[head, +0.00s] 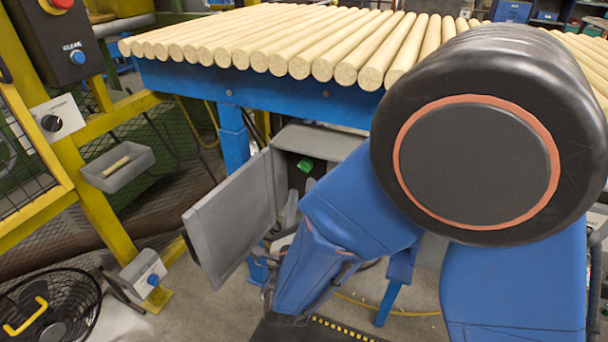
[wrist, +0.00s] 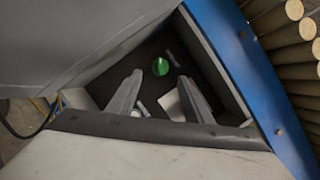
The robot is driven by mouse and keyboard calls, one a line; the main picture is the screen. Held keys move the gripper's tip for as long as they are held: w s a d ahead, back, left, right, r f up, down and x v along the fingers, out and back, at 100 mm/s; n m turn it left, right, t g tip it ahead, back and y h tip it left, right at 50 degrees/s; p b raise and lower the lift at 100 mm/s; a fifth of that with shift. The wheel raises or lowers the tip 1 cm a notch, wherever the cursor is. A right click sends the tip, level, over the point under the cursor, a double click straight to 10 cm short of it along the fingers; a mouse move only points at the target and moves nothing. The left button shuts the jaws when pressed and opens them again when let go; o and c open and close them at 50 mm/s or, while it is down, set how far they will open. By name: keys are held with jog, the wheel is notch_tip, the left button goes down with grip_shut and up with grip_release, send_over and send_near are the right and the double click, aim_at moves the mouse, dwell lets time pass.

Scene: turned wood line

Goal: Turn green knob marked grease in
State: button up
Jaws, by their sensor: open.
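The green knob (head: 305,164) sits on the dark back panel inside a grey cabinet (head: 297,139) under the blue table. In the wrist view the green knob (wrist: 160,67) shows ahead of my gripper, with a lighter line across its face. No marking can be read at this size. My gripper (wrist: 158,84) is open, its two grey fingers apart and pointing at the panel, with the knob beyond and between the tips. The fingers do not appear to touch it. In the head view my arm hides part of the cabinet and most of the gripper.
The grey cabinet door (head: 232,217) stands open to the left. The blue table edge (head: 250,88) bears a row of wooden rods (head: 300,62) above. A small metal lever or fitting (wrist: 173,57) is beside the knob. A black fan (head: 50,305) stands at lower left.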

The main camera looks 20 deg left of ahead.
aim_at(304, 171)
jog(key=x, duration=0.6)
jog(key=shift+w+a, duration=0.1)
jog(key=shift+w, duration=0.15)
jog(key=c, duration=1.1)
